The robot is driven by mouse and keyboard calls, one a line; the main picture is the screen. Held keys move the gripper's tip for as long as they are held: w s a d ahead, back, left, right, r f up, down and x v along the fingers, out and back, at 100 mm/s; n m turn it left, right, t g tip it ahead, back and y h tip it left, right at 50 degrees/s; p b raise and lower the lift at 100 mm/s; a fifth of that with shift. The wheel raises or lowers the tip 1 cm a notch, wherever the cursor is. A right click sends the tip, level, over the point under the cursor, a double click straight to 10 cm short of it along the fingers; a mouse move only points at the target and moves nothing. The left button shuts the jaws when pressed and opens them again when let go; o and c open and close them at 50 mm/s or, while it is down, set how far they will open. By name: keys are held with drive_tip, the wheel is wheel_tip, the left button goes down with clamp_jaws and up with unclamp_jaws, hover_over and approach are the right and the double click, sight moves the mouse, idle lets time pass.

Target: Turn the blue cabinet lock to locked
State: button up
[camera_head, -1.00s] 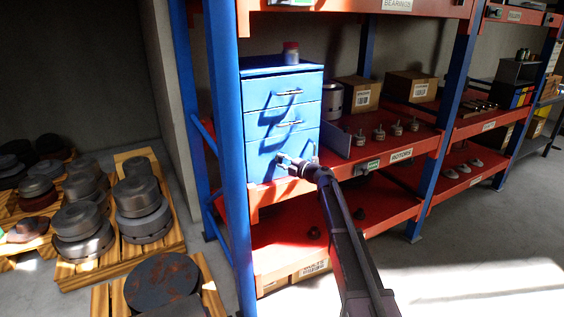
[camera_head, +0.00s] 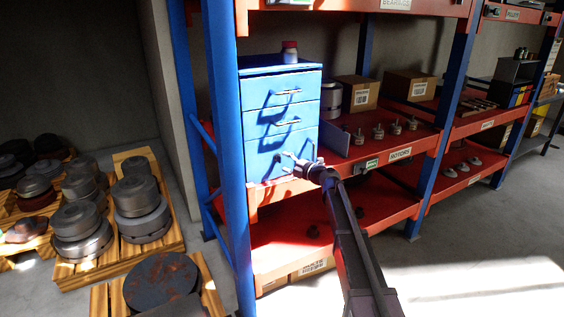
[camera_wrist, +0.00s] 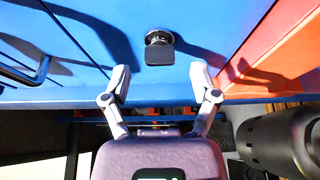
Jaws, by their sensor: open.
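The blue cabinet (camera_head: 254,97) stands on the red shelf at the left end, with drawers and silver handles. Its lock (camera_wrist: 159,47) shows in the wrist view as a dark round base with a squarish black knob on the blue front. The lock is small and dark on the lowest drawer in the head view (camera_head: 278,158). My gripper (camera_wrist: 160,78) is open and empty, its fingertips on either side of the lock's line but short of it. In the head view my gripper (camera_head: 296,163) is just in front of the lowest drawer, right of the lock.
A small red-capped jar (camera_head: 289,52) stands on the cabinet. The blue shelf post (camera_head: 229,150) rises close to the cabinet's left. A grey divider (camera_head: 334,138) and several small rotors stand to its right. A drawer handle (camera_wrist: 22,66) juts out in the wrist view.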

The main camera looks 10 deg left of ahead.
drive_tip(key=v, duration=0.9)
drive_tip(key=shift+d, duration=0.2)
drive_tip(key=shift+s, duration=0.1)
